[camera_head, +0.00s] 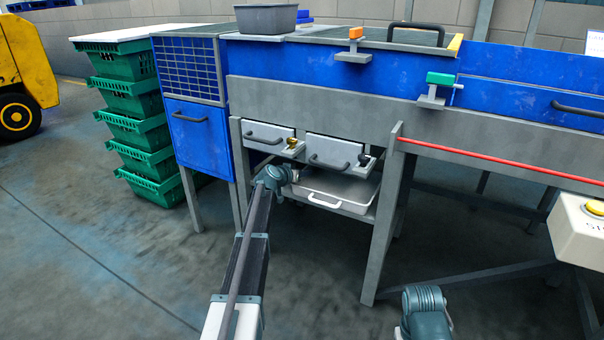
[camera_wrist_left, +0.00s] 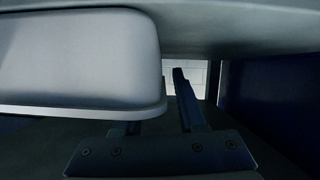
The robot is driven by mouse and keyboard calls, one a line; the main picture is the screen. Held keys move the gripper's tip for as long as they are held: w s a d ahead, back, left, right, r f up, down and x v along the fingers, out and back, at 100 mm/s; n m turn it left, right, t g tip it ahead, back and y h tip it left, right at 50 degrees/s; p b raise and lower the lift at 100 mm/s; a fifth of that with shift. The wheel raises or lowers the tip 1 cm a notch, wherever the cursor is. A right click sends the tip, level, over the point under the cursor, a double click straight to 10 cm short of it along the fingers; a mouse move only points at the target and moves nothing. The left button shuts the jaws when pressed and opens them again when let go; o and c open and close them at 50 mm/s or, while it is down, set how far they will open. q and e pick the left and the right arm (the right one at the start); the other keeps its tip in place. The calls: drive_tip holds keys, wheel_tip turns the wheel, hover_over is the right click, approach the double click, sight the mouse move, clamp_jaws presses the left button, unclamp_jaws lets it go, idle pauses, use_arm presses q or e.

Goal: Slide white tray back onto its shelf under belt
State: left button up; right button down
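The white tray (camera_head: 343,188) lies on the low shelf (camera_head: 362,215) under the belt, its dark inside and front handle showing in the head view. Its front is close to the shelf's front edge. My left gripper (camera_head: 292,175) is at the tray's left end, partly hidden by its own wrist. In the left wrist view the tray (camera_wrist_left: 80,60) fills the upper left. The left gripper (camera_wrist_left: 160,100) has its fingers apart; one is partly hidden by the tray's rim, the other stands clear to the right. I cannot tell whether they touch the tray.
Two white drawers (camera_head: 335,152) with dark handles hang just above the tray. Shelf legs (camera_head: 384,225) stand on both sides. Green crates (camera_head: 140,130) are stacked at the left. A control box with a yellow button (camera_head: 580,228) is at the right. The floor in front is clear.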

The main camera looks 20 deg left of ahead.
use_arm(q)
drive_tip(key=p+v, duration=0.5)
drive_tip(key=v, duration=0.8)
drive_tip(key=shift+s, duration=0.4)
drive_tip(key=shift+r, duration=0.1)
